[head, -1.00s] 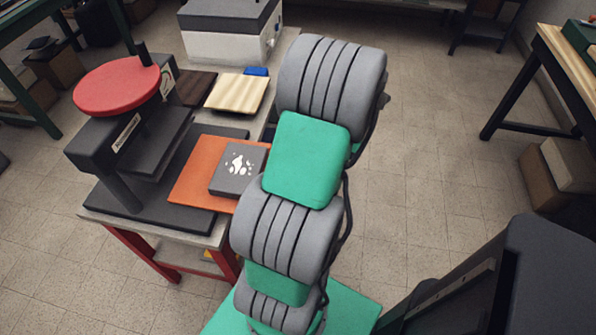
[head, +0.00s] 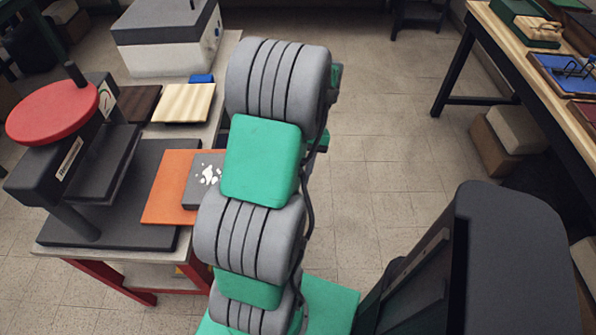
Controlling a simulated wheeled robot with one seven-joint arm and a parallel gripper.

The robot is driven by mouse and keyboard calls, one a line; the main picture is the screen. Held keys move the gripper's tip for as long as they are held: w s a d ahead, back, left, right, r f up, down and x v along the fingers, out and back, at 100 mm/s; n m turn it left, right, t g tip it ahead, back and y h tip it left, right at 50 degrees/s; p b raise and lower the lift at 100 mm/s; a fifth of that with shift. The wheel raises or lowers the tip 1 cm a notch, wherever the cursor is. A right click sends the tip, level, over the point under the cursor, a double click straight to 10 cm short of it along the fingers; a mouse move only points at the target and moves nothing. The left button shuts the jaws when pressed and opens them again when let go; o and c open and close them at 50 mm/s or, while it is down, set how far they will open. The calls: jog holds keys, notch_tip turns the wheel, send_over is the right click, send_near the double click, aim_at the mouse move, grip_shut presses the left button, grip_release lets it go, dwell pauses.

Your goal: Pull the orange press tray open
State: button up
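The orange press tray (head: 168,190) sticks out to the right from the dark base of a black press (head: 60,165) with a round red top. A dark grey block (head: 200,188) with white marks lies on the tray's right part. My grey and green arm stands in front and hides the tray's right edge. My gripper is not visible in the head view; a small green part of my arm shows behind the upper joint.
The press stands on a table (head: 225,60) with red legs. A dark board (head: 137,104), a light wooden board (head: 184,103), a blue item (head: 201,78) and a grey-white box (head: 168,38) are behind it. A wooden workbench (head: 535,70) stands at right. Open floor (head: 385,150) lies between.

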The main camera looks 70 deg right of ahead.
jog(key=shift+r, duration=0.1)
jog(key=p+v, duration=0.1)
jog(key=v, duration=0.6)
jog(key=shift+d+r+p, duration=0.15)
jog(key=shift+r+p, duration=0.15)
jog(key=shift+p, duration=0.05)
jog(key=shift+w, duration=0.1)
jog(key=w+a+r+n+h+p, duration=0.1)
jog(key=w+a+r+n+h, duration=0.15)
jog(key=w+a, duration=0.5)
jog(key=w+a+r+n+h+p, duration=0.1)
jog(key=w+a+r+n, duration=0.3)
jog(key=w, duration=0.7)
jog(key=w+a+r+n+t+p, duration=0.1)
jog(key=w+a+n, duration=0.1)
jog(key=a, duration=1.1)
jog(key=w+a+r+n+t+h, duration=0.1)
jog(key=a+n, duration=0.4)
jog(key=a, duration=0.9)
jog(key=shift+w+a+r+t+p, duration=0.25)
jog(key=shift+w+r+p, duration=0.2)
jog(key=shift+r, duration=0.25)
